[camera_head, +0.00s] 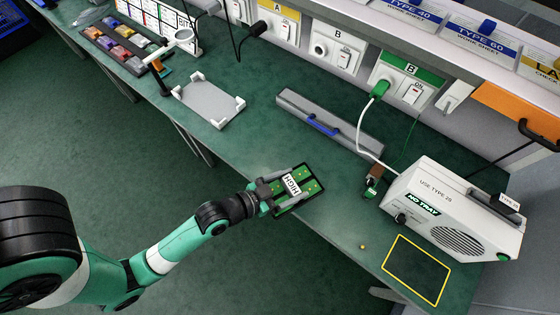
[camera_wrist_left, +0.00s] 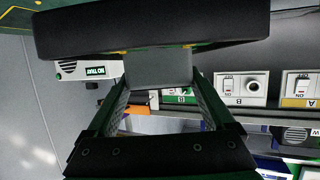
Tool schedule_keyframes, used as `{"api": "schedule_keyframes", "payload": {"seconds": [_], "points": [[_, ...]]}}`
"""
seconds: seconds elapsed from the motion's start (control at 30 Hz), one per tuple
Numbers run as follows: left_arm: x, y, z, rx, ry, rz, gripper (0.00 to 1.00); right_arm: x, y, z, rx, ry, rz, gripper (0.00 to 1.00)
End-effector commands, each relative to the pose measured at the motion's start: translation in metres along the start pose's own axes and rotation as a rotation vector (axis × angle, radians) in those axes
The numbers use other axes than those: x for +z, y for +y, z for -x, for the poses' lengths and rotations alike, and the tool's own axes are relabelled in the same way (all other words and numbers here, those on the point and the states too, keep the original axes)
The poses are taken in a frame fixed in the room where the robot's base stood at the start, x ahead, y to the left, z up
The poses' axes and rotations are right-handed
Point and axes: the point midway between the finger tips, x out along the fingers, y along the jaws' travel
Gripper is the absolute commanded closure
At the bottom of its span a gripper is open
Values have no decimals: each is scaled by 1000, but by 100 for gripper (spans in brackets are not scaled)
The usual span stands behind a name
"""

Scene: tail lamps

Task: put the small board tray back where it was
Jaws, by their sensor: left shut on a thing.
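The small board tray (camera_head: 313,182) is black with green boards in it and a white label reading HIGH. My left gripper (camera_head: 268,191) is shut on the tray's near left side and holds it by the bench's front edge. In the left wrist view the tray (camera_wrist_left: 150,30) is a dark slab across the top, with a grey block between my fingers (camera_wrist_left: 158,72). Whether the tray touches the bench cannot be told. A yellow-outlined rectangle (camera_head: 416,270) on the bench at lower right is empty. My right gripper is not in view.
A white box (camera_head: 455,210) marked NO TRAY stands behind the yellow outline. A small brass piece (camera_head: 362,246) lies left of the outline. A white corner-post fixture (camera_head: 208,100), a grey bar with blue handle (camera_head: 325,124) and a green-tipped connector (camera_head: 372,185) are on the bench.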

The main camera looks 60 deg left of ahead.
Motion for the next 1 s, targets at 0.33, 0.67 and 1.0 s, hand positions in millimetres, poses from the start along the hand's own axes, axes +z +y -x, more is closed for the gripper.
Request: {"api": "schedule_keyframes", "payload": {"seconds": [0.33, 0.67, 1.0], "points": [[10, -13, -31, 7, 6, -2, 94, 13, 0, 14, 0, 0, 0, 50], [41, -58, -116, 11, 1, -4, 94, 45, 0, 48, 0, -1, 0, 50], [53, -69, -140, 13, 2, -4, 94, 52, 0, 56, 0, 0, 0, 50]]}}
